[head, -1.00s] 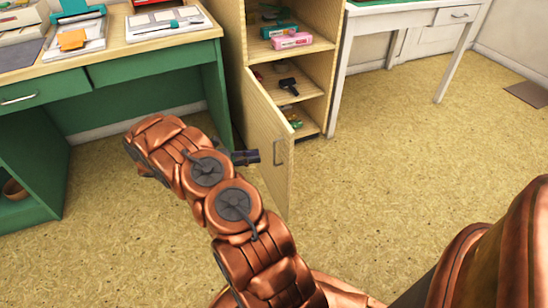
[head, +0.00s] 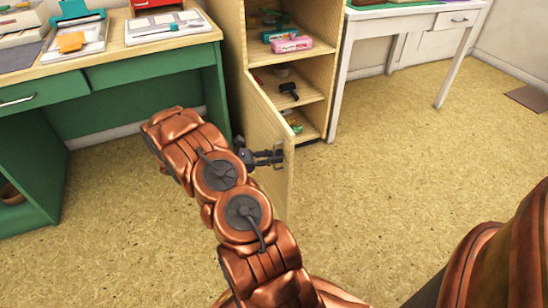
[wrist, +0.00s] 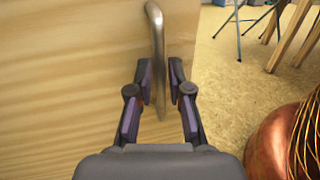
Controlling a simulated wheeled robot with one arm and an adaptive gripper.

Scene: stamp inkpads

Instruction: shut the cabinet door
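The pale wood cabinet door (head: 268,118) stands open, swung out from the tall cabinet (head: 232,45) toward me. My gripper (head: 279,156) is at the outer face of the door near its free edge, in front of the handle. In the wrist view the metal bar handle (wrist: 157,50) runs roughly upright between the two fingers of my gripper (wrist: 160,78). The fingers are open, with a gap visible beside the handle. The door face (wrist: 70,80) fills the left of that view. In the head view the gripper mostly hides the handle.
Open shelves hold a pink box (head: 292,44), a teal box (head: 279,33) and a dark stamp-like object (head: 289,90). A green desk (head: 150,75) stands left, a white table (head: 400,15) right. The floor (head: 400,190) in front is clear.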

